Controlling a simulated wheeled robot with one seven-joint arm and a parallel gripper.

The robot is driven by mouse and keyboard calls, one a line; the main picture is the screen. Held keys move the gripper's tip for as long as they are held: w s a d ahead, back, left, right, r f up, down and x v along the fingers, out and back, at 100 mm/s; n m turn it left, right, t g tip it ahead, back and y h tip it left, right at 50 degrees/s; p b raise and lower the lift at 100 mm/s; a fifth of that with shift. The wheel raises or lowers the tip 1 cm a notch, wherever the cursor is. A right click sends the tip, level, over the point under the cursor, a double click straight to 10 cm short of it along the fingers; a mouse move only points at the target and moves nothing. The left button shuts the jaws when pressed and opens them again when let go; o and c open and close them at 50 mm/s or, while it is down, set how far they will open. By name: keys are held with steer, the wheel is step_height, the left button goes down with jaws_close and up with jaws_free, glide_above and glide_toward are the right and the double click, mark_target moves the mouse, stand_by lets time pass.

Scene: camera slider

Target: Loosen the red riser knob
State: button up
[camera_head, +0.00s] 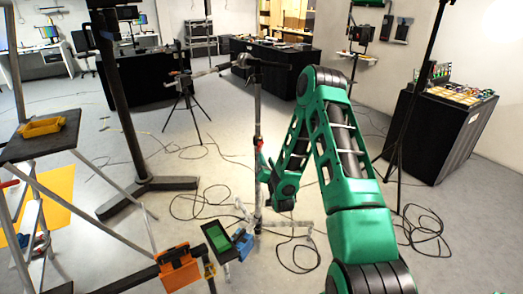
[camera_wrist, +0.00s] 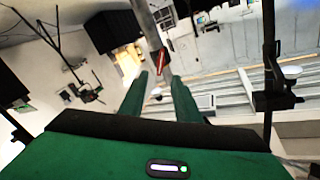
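The red riser knob (camera_wrist: 161,61) shows in the wrist view on a grey metal riser pole (camera_wrist: 147,22). My gripper (camera_wrist: 157,80) has its two green fingers apart, with nothing between them. The knob lies just past the fingertips, roughly in line with the gap. I cannot tell whether either finger touches it. In the head view the upright stand pole (camera_head: 257,110) rises left of my green arm. My gripper (camera_head: 262,168) is close beside this pole, and a small patch of red shows there; the details are too small to make out.
Cables lie on the floor around the stand. An orange box (camera_head: 178,268) and a green-screen monitor (camera_head: 218,238) are at the front. A ladder-like frame with a yellow tray (camera_head: 42,127) stands left. A black-draped table (camera_head: 440,130) stands right, with a thin light stand before it.

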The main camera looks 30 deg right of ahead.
mark_target(261, 147)
steer(key=x, duration=1)
steer(key=shift+w, duration=0.2)
steer(key=shift+c, duration=0.3)
